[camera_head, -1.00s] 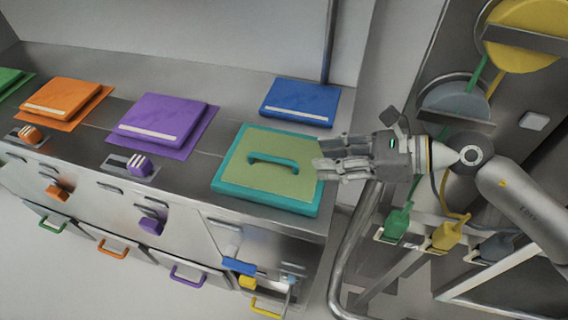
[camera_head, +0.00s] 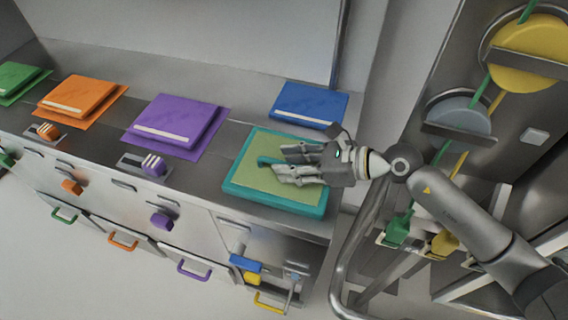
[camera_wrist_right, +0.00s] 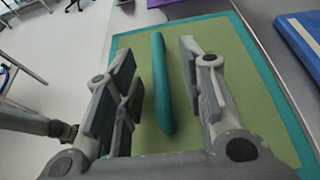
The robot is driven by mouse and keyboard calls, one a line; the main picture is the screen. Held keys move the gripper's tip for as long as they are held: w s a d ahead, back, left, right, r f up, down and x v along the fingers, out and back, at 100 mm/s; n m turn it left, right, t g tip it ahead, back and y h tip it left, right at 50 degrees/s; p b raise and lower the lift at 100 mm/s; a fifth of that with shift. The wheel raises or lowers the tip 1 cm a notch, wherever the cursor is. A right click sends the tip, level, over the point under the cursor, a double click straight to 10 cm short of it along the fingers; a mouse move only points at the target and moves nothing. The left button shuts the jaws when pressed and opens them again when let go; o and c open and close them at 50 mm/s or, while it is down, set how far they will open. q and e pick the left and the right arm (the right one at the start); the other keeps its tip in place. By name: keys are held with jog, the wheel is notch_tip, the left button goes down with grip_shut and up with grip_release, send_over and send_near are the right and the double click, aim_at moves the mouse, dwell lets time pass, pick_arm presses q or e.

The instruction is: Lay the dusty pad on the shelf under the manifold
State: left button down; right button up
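A square pad (camera_head: 250,180) with a teal border, an olive top and a teal bar handle lies flat at the right end of the steel counter. It looks like the dusty pad, though I cannot make out dust. My right gripper (camera_head: 281,161) is over the pad, its fingers pointing left. In the right wrist view the teal handle (camera_wrist_right: 161,90) runs between the two open fingers, with a gap on each side. The fingers hide part of the handle in the head view. My left gripper is not in view. I cannot clearly identify the manifold or its shelf.
A blue pad (camera_head: 310,103) lies just behind. Purple (camera_head: 177,117), orange (camera_head: 77,95) and green (camera_head: 18,76) pads lie farther left on the counter (camera_head: 215,85). A panel with yellow (camera_head: 525,50) and grey (camera_head: 458,118) discs stands at right, beyond a bent metal rail (camera_head: 340,270).

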jog(key=shift+a, duration=0.2)
jog(key=shift+f, duration=0.1)
grip_shut()
jog(key=shift+w, duration=0.1)
dwell(0.4)
